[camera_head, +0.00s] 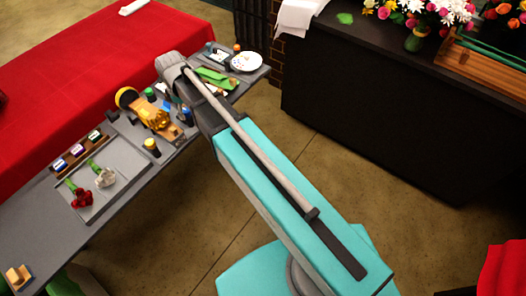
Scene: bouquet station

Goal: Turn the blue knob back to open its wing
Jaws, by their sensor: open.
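Several small dark cylinders with coloured tops stand on the grey bench: one has a blue top (187,112), one a green top (149,92) and one a yellow top (151,143). The blue-topped one is just left of my arm. I cannot tell whether it is the blue knob, and no wing can be made out. A brown rack (79,152) at the left holds small blocks with blue, purple and green faces. My arm reaches over the bench from the lower right. Its fingers are not visible, so their place relative to the knob is hidden.
An orange-yellow object (155,118) lies mid-bench. A grey tray (117,158) holds a red and a white flower. A white plate (246,62) and green pieces (212,78) are at the far end. A red-covered table (60,75) stands behind; open floor lies right.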

